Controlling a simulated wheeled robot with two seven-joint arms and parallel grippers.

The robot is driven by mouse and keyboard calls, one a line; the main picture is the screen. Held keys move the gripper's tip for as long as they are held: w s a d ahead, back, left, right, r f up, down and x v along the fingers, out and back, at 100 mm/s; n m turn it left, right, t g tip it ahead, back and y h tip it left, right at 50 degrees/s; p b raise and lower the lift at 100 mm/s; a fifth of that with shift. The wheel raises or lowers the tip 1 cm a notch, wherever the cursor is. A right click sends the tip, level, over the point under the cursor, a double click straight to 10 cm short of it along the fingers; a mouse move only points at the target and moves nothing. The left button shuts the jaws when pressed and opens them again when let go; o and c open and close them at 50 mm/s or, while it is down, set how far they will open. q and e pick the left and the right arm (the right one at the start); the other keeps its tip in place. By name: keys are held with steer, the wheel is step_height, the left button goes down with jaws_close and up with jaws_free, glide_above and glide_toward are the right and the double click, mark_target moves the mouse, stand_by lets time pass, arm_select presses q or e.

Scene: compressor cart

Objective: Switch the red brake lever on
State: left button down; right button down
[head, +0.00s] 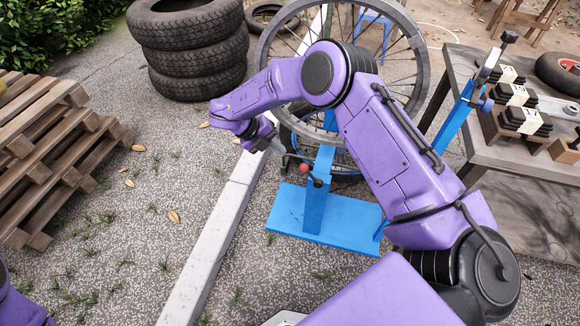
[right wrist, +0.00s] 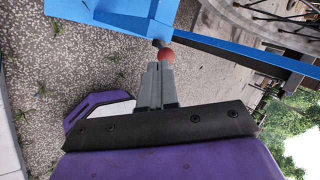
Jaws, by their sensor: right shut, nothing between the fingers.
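The red ball knob of the brake lever (head: 303,168) shows in the head view, on a short dark arm by the blue post of a wheel stand (head: 283,208). In the right wrist view the red knob (right wrist: 166,55) is just beyond the fingertips, partly overlapped by them. My right gripper (head: 281,149) is shut and empty, to the left of the knob and slightly above it in the head view. Its closed fingers (right wrist: 158,66) point at the knob. I cannot tell whether they touch it. My left gripper is not in view.
A large spoked wheel (head: 421,45) stands on the blue stand behind my right arm. Stacked tires (head: 190,50) and wooden pallets (head: 50,150) are at the left. A workbench (head: 530,155) with blocks is at the right. A pale kerb (head: 215,245) runs across open gravelly ground.

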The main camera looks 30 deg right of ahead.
steer(key=a+m+y, duration=0.1)
steer(key=w+a+r+m+y, duration=0.2)
steer(key=shift+w+a+b, duration=0.2)
steer(key=shift+a+b, duration=0.1)
steer(key=shift+a, duration=0.05)
steer(key=shift+f, duration=0.15)
steer(key=s+d+f, duration=0.5)
steer(key=d+f, duration=0.1)
steer(key=f, duration=0.2)
steer(key=shift+s+d, duration=0.15)
steer(key=shift+d, duration=0.15)
